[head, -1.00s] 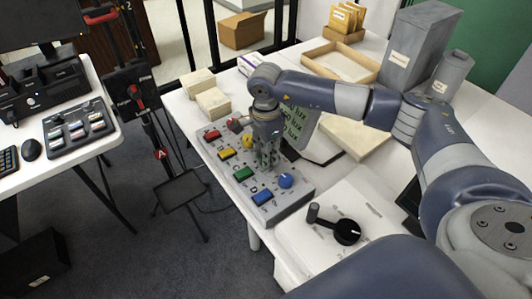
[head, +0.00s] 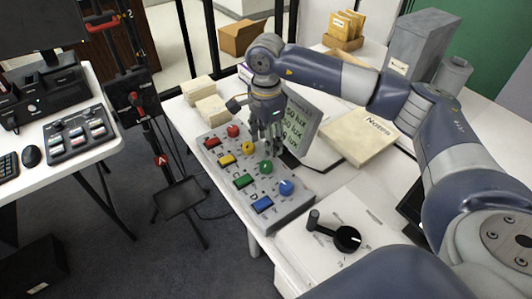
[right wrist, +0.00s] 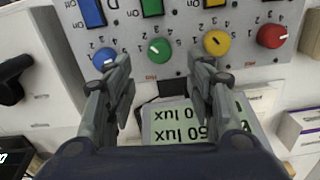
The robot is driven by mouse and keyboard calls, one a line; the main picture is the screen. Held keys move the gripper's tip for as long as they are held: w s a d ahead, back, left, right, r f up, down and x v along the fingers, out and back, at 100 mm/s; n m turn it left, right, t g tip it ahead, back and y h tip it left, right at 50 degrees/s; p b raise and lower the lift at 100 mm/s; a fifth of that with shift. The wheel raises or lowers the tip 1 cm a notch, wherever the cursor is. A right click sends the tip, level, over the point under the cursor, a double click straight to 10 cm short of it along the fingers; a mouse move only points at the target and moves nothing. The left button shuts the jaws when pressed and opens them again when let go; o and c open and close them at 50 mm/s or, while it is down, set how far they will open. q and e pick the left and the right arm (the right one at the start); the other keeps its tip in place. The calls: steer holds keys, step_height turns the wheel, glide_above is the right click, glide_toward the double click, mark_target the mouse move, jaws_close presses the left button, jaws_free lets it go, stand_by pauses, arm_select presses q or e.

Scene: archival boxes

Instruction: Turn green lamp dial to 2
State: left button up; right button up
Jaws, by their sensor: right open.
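The green dial (head: 265,167) sits on the grey control panel (head: 289,211), between the yellow dial (head: 248,147) and the blue dial (head: 286,187). My right gripper (head: 274,146) is open and empty, just above and behind the green dial, apart from it. In the right wrist view the green dial (right wrist: 159,50) shows between and beyond the two spread fingers (right wrist: 162,68). It has a small white mark and printed numbers around it; I cannot tell for sure which number the mark points at. My left gripper is not in view.
A tilted display reading lux (head: 298,125) stands close behind the panel and my fingers. The red dial (head: 232,130) and coloured buttons share the panel. A box with a black dial and lever (head: 347,238) stands at the front. A Notes box (head: 360,137) lies at right.

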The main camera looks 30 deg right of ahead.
step_height(320, 180, up, 4)
stand_by(0.6)
